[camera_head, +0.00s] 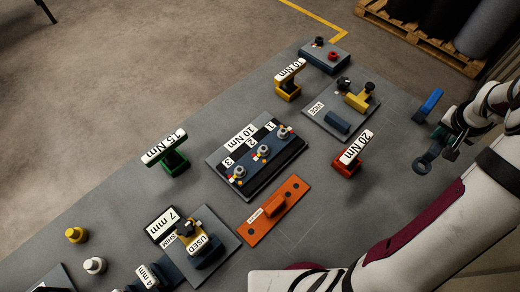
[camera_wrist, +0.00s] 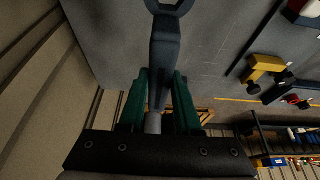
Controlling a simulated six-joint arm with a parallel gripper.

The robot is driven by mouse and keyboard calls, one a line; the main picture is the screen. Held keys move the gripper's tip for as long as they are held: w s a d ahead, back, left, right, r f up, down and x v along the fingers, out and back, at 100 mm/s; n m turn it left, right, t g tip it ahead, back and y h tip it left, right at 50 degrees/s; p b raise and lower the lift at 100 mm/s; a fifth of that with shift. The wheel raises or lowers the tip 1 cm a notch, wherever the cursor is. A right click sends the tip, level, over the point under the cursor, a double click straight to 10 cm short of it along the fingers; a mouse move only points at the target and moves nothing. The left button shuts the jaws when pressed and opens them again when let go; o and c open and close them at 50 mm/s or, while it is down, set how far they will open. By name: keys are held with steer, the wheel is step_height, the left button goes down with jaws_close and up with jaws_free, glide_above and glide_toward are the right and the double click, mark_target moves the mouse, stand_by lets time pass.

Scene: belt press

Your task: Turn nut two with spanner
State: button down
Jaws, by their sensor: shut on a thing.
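The spanner (camera_head: 424,165) is dark grey with a ring end and is held above the right side of the bench. My gripper (camera_head: 448,146) is shut on its handle. In the wrist view the spanner (camera_wrist: 165,50) runs up between the green fingers of my gripper (camera_wrist: 160,85), its ring end at the top edge. Nut two (camera_head: 263,151) sits in the middle of a dark block (camera_head: 227,150) marked 10 Nm, between nut one (camera_head: 283,132) and nut three (camera_head: 239,173). The spanner is well to the right of nut two, apart from it.
A red 20 Nm tool (camera_head: 348,165) stands between the spanner and the nut block. A vice (camera_head: 352,98), a yellow 10 Nm tool (camera_head: 288,89) and a green 15 Nm tool (camera_head: 174,162) stand around. A blue upright piece (camera_head: 431,102) is behind the spanner.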

stand_by(0.7)
steer(key=w+a+r+n+y, duration=0.1)
steer(key=a+r+n, duration=0.3)
steer(key=a, duration=0.7)
steer(key=w+a+r+n+t+y, duration=0.15)
steer(key=a+r, duration=0.35)
steer(key=a, duration=0.6)
steer(key=w+a+r+n+y, duration=0.1)
steer(key=a+r+n, duration=0.3)
steer(key=a, duration=0.7)
steer(key=w+a+f+n+y, duration=0.1)
steer(key=w+a+f+n, duration=0.2)
steer(key=a+f, duration=0.5)
steer(key=w+a+f+n+g+y, duration=0.1)
steer(key=w+a+f+n+y, duration=0.1)
steer(key=a+f+n, duration=0.3)
steer(key=shift+w+a+f, duration=0.45)
steer(key=shift+a+f, duration=1.2)
steer(key=shift+f, duration=0.45)
steer(key=shift+f+n+g, duration=0.25)
steer(key=shift+f, duration=1.3)
